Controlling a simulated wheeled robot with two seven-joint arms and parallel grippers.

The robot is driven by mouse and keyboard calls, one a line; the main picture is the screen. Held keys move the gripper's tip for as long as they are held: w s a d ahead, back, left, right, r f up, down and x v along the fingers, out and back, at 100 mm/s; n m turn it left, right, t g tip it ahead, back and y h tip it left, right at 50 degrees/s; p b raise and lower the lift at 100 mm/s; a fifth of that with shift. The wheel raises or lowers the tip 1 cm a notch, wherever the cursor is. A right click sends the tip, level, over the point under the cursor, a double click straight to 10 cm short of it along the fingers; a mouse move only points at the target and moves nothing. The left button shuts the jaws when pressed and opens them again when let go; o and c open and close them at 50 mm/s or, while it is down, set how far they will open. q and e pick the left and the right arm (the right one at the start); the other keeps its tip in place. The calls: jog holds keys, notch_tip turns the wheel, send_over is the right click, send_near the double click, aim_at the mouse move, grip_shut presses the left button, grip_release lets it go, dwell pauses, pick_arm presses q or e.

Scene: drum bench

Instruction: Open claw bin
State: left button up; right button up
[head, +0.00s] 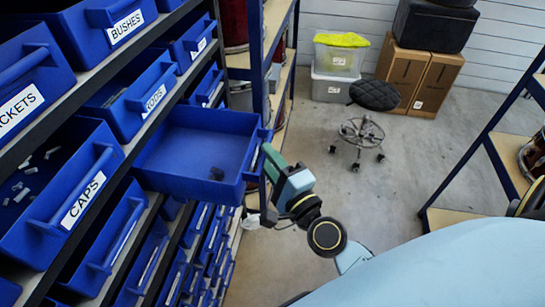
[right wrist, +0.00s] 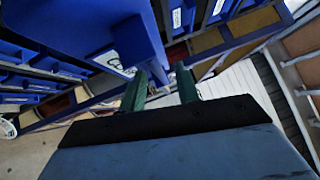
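A blue bin (head: 222,185) is pulled well out of the shelf in the head view, level and open at the top. My right gripper (head: 266,158) is at the bin's front handle. In the right wrist view the two green fingers (right wrist: 161,78) stand on either side of the handle's blue edge, seemingly closed on it. My left gripper is out of view.
Other labelled blue bins, including CAPS (head: 78,205) and RODS (head: 140,95), fill the rack at left. A stool (head: 362,130), boxes (head: 418,75) and clear tubs (head: 335,75) stand behind. A second shelf (head: 490,150) is at right. Floor between is free.

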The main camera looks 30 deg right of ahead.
jog(key=s+f+b, duration=0.1)
jog(key=s+b, duration=0.4)
jog(key=s, duration=0.8)
jog(key=shift+d+f+b, duration=0.4)
jog(key=shift+s, duration=0.1)
notch_tip(320, 180, down, 37)
jog(key=s+n+g+y+b, duration=0.1)
jog(key=s+n+g+b, duration=0.2)
jog(key=n+g, duration=0.7)
jog(key=s+d+f+n+g+h+b, duration=0.2)
jog(key=s+f+n+g, duration=0.6)
jog(key=s+f, duration=1.2)
notch_tip(320, 180, down, 4)
jog(key=d+n, duration=0.1)
jog(key=n, duration=0.2)
jog(key=shift+s+n+g, duration=0.2)
jog(key=shift+n+g, duration=0.1)
